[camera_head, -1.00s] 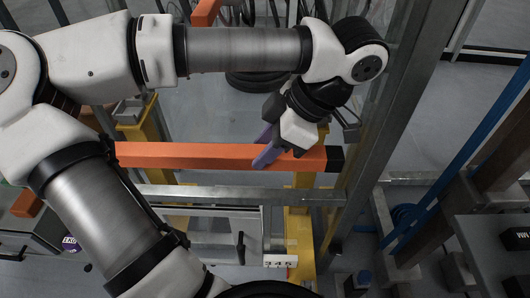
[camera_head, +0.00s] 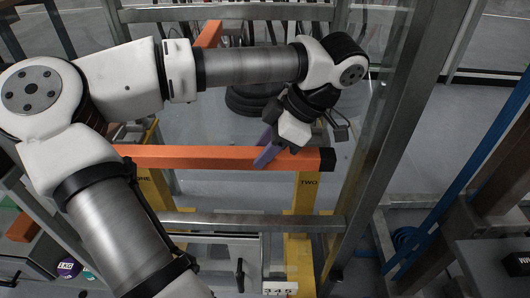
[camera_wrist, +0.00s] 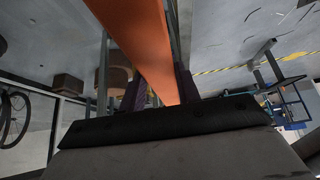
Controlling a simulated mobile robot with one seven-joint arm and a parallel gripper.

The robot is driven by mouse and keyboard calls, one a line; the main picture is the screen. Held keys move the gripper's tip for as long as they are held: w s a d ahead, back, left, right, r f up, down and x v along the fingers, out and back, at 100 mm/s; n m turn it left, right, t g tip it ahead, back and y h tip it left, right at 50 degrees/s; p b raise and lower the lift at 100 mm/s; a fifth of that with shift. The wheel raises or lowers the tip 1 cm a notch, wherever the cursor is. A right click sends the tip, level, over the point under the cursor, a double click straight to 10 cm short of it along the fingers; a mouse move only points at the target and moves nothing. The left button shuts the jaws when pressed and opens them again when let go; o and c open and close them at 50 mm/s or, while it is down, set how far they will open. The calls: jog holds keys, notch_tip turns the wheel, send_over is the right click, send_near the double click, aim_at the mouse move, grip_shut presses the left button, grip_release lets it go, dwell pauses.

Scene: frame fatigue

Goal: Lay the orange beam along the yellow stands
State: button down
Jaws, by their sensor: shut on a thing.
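The orange beam (camera_head: 200,157) lies roughly level across the head view, with a black cap at its right end. My gripper (camera_head: 266,152) is shut on it near that end; its purple fingers show on the beam. In the wrist view the beam (camera_wrist: 140,40) runs away between the fingers (camera_wrist: 160,92). The yellow stand marked TWO (camera_head: 306,197) is below the beam's right end. The left yellow stand (camera_head: 153,190) is below its left part, partly behind my arm. I cannot tell whether the beam touches either stand.
A grey metal rail (camera_head: 260,222) crosses in front of the stands, and a grey upright (camera_head: 395,130) rises just right of the beam's capped end. Another orange beam (camera_head: 208,35) is farther back. Black tyres (camera_head: 250,100) lie behind. Blue posts (camera_head: 460,160) stand at right.

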jog(key=shift+w+p, duration=2.3)
jog(key=shift+w, duration=4.15)
jog(key=shift+w+f+b, duration=0.15)
jog(key=shift+f+b, duration=0.6)
jog(key=shift+f, duration=1.25)
jog(key=c, duration=1.1)
grip_release()
jog(key=shift+o, duration=0.9)
jog(key=shift+f, duration=0.1)
